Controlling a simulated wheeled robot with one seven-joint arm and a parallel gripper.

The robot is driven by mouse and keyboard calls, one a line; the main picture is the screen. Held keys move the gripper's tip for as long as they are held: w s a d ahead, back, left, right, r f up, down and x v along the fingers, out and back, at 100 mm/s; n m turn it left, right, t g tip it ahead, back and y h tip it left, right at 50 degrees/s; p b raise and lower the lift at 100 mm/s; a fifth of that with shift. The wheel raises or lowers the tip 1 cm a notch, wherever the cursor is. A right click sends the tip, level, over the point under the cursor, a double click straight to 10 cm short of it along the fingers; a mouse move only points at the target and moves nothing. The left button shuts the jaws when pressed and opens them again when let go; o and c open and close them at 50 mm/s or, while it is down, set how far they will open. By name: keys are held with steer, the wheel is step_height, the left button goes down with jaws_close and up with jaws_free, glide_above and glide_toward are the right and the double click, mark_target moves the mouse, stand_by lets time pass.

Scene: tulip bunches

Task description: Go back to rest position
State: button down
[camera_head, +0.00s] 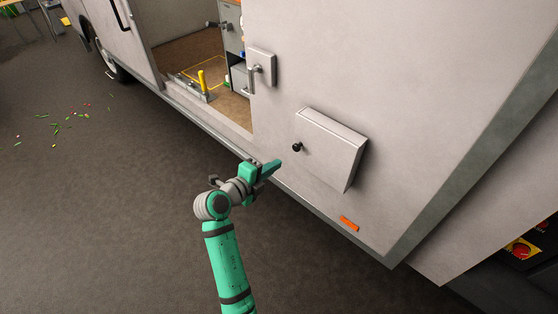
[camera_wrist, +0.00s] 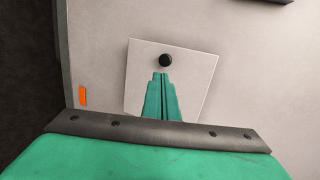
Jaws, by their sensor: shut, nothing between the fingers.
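My gripper (camera_head: 272,167) is green and shut, with nothing in it. It is held out in front of the side of a light grey van (camera_head: 410,90), to the lower left of a closed box-like hatch (camera_head: 334,150) with a round black knob (camera_head: 297,147). In the wrist view the shut fingers (camera_wrist: 160,77) point toward the hatch (camera_wrist: 195,85), with their tips just below the black knob (camera_wrist: 166,60) in the picture. The fingers look apart from the knob in the head view.
The van's side doorway (camera_head: 200,60) is open, with a yellow lever (camera_head: 202,80) inside. A handle (camera_head: 254,78) sits on the wall beside it. An orange marker (camera_head: 349,223) is below the hatch. Tulips (camera_head: 57,122) lie scattered on the floor. The floor at left is mostly clear.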

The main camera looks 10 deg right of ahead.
steer(key=w+a+v, duration=0.1)
steer(key=v, duration=0.3)
steer(key=s+a+f+n+t+y, duration=0.2)
steer(key=s+f+n+y, duration=0.2)
steer(key=s+f+n, duration=0.55)
steer(key=s+a+f+n+t+y, duration=0.15)
steer(key=s+f+n+y, duration=0.25)
steer(key=s+f+n, duration=0.55)
steer(key=s+a+r+n+t+y, duration=0.1)
steer(key=s+n, duration=0.2)
steer(key=s, duration=0.4)
steer(key=s+a+r+n+y, duration=0.1)
steer(key=s+a+n+y, duration=0.1)
steer(key=s, duration=0.5)
steer(key=s+a+r+n+t, duration=0.1)
steer(key=s+r+n, duration=0.3)
steer(key=s+r, duration=0.4)
steer(key=s, duration=0.3)
steer(key=shift+s+a+r+t, duration=0.2)
steer(key=shift+s+r+t, duration=0.05)
steer(key=shift+t, duration=0.1)
steer(key=shift+w, duration=0.1)
